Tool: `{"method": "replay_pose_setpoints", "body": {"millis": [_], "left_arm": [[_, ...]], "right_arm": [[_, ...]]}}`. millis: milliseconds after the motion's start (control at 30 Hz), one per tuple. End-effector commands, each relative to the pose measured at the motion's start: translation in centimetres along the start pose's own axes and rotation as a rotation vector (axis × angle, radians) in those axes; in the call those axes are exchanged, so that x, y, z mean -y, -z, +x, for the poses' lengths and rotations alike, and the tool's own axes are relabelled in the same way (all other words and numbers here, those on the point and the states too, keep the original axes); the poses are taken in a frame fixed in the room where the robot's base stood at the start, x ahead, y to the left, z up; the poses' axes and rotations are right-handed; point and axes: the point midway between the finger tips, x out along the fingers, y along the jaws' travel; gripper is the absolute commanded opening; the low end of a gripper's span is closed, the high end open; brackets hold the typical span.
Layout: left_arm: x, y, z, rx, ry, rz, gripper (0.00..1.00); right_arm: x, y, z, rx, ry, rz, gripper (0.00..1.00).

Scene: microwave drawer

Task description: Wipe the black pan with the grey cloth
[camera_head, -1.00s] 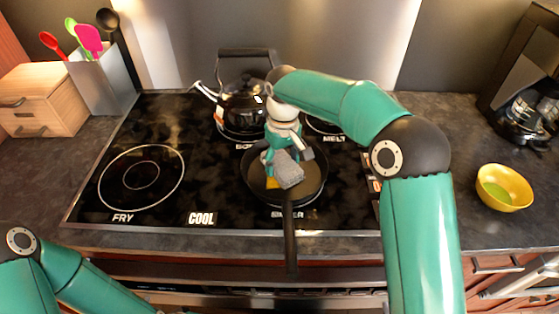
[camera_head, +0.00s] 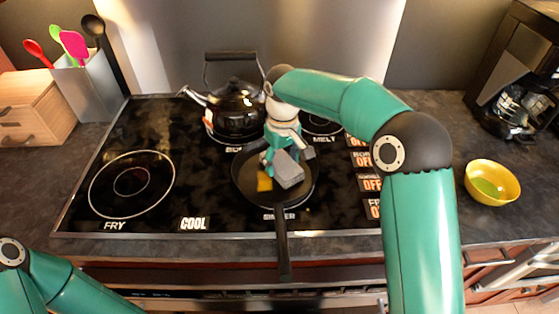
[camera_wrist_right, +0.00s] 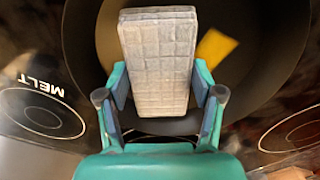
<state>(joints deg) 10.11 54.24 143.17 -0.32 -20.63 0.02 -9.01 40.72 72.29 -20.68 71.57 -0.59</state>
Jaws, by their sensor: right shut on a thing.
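The black pan (camera_head: 246,190) sits on the front right burner of the cooktop, its handle pointing to the front edge. It also shows in the right wrist view (camera_wrist_right: 262,72). My right gripper (camera_head: 286,160) is over the pan and shut on the grey cloth (camera_head: 290,171). In the right wrist view the cloth (camera_wrist_right: 158,62) is a quilted grey block between the two fingers (camera_wrist_right: 160,98). A yellow patch (camera_head: 264,182) lies in the pan beside the cloth. I cannot tell whether the cloth touches the pan. My left arm shows at the lower left, but its gripper is out of view.
A black kettle (camera_head: 236,108) stands behind the pan. A yellow bowl (camera_head: 492,183) is on the right counter, with a coffee maker (camera_head: 520,90) behind it. A utensil holder (camera_head: 90,88) and wooden box (camera_head: 34,105) stand at the left. The front left burner is bare.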

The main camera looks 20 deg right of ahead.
Motion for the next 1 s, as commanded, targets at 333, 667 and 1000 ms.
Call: {"method": "replay_pose_setpoints", "body": {"millis": [333, 667, 1000], "left_arm": [[0.6, 0.0, 1.6, 0.000, 0.000, 0.000, 0.40], [0.8, 0.0, 2.1, 0.000, 0.000, 0.000, 0.40], [0.8, 0.0, 2.1, 0.000, 0.000, 0.000, 0.40]], "right_arm": [[1.0, -1.5, 0.2, -0.002, 0.000, -0.001, 0.04], [1.6, -2.4, -0.1, 0.000, 0.000, 0.000, 0.04], [1.5, -2.4, 0.1, 0.000, 0.000, 0.000, 0.04]]}}
